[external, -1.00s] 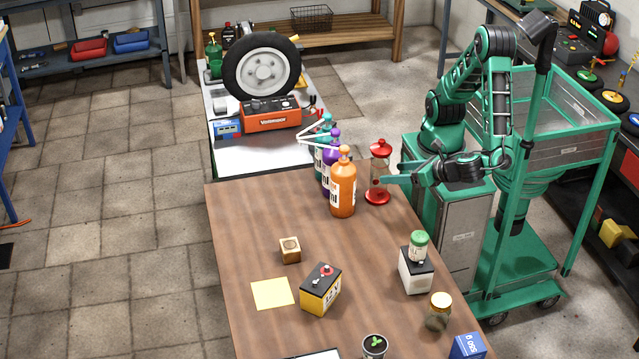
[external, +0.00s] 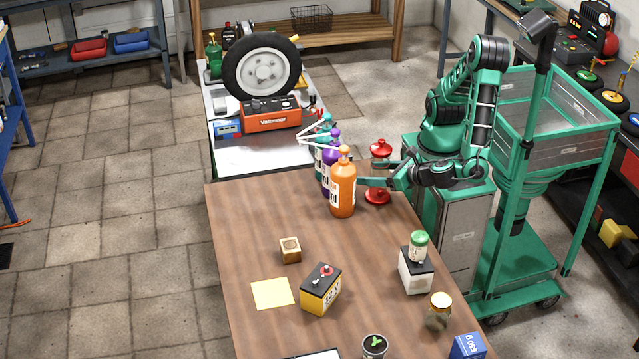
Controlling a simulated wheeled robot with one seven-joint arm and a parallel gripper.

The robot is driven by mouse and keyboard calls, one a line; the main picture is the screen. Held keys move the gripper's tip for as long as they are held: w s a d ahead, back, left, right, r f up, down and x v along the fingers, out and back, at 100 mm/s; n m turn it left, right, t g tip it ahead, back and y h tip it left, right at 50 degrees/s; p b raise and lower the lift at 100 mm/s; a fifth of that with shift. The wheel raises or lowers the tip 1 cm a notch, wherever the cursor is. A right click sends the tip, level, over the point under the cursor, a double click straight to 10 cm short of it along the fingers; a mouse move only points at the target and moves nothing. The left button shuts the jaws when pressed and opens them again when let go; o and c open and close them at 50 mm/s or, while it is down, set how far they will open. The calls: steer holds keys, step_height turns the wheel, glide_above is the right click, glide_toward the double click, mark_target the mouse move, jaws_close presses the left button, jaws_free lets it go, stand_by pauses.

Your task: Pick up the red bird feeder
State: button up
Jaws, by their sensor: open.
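The red bird feeder (external: 378,196) stands upright near the right edge of the wooden table, with a red base, a red top and a clear middle. My gripper (external: 368,173) is open at the height of the feeder's middle. Its fingers reach left across the feeder and hide part of the clear body. I cannot tell whether the fingers touch it. The feeder's base still rests on the table.
An orange bottle (external: 342,190) stands close to the left of the feeder, with a purple bottle (external: 329,160) and a teal bottle behind it. A yellow battery (external: 320,290), a wooden block (external: 290,249) and a green-lidded jar (external: 418,246) stand nearer the front. The table's middle left (external: 250,215) is clear.

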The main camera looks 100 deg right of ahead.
steer(key=shift+x, duration=0.8)
steer(key=shift+c, duration=0.3)
steer(key=c, duration=1.3)
